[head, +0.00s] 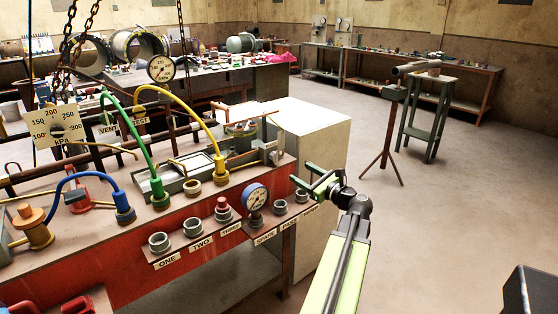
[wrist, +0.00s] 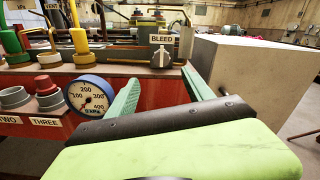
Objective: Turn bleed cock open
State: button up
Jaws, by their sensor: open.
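The bleed cock (wrist: 161,57) is a small grey fitting with a pale handle, under a label reading BLEED (wrist: 163,40), at the right end of the bench top in the wrist view. Whether its handle stands open or shut I cannot tell. My gripper (wrist: 160,76) has its two green fingers spread, one each side of the cock in the picture, with nothing between them. In the head view my gripper (head: 300,172) hangs in front of the bench's right end, right of the cock and apart from it.
The red-fronted bench (head: 125,265) carries a row of grey sockets marked ONE, TWO, THREE. A blue gauge (wrist: 90,95) stands left of my fingers. Yellow (head: 205,125), green and blue hoses rise from the bench. A white cabinet (head: 320,140) stands right. The floor beyond is mostly clear.

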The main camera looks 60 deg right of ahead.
aim_at(277, 158)
jog(key=x, duration=1.3)
jog(key=shift+w+d, duration=0.25)
jog(key=shift+f, duration=0.1)
grip_shut()
